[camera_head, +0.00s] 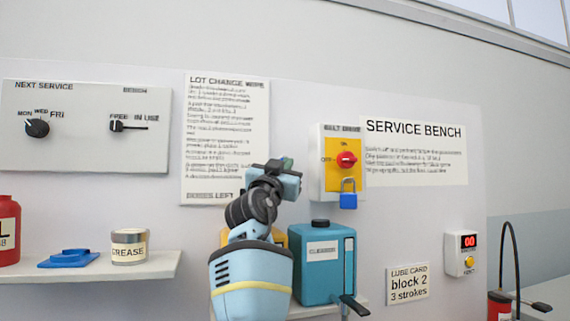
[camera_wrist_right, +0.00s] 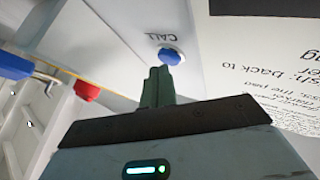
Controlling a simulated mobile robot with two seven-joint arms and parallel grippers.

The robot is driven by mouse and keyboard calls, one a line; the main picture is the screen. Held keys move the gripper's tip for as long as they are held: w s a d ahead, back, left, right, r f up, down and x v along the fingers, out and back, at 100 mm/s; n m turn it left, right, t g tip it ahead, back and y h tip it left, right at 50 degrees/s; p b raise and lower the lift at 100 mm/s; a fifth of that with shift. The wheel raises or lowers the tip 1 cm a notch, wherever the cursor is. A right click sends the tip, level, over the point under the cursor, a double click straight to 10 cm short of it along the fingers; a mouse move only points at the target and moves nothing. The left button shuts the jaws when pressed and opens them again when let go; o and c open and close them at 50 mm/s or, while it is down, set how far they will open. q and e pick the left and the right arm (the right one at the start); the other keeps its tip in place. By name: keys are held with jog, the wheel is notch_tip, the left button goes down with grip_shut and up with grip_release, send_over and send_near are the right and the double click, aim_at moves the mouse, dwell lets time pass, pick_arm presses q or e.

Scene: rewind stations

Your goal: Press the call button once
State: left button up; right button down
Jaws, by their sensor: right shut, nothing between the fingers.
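The call button (camera_wrist_right: 170,56) is a round blue button on a pale panel, with the word CALL beside it, in the right wrist view. My right gripper (camera_wrist_right: 159,72) is shut and empty, its green fingers pointing at the button. The fingertips are very close to the button's edge; I cannot tell whether they touch it. In the head view my right gripper (camera_head: 287,163) is raised in front of the wall, at the lower right of the lot change sign. I cannot make out the call button in the head view. My left gripper is not in view.
A yellow switch box with a red knob (camera_head: 346,160) and blue padlock (camera_head: 348,200) is right of my gripper. A teal cleaner can (camera_head: 323,262) stands below. A shelf (camera_head: 100,268) at left holds a grease tin (camera_head: 129,246). A counter box (camera_head: 461,254) is at right.

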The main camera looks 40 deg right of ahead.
jog(key=shift+s+a, duration=0.25)
jog(key=shift+s, duration=0.15)
jog(key=shift+s+a+p, duration=0.2)
jog(key=shift+s+a, duration=0.2)
jog(key=shift+s, duration=0.35)
jog(key=shift+s+a+p, duration=0.2)
jog(key=shift+s+a, duration=0.2)
jog(key=shift+s, duration=0.3)
jog(key=shift+s+a+p, duration=0.2)
jog(key=shift+s+a, duration=0.2)
jog(key=shift+s, duration=0.35)
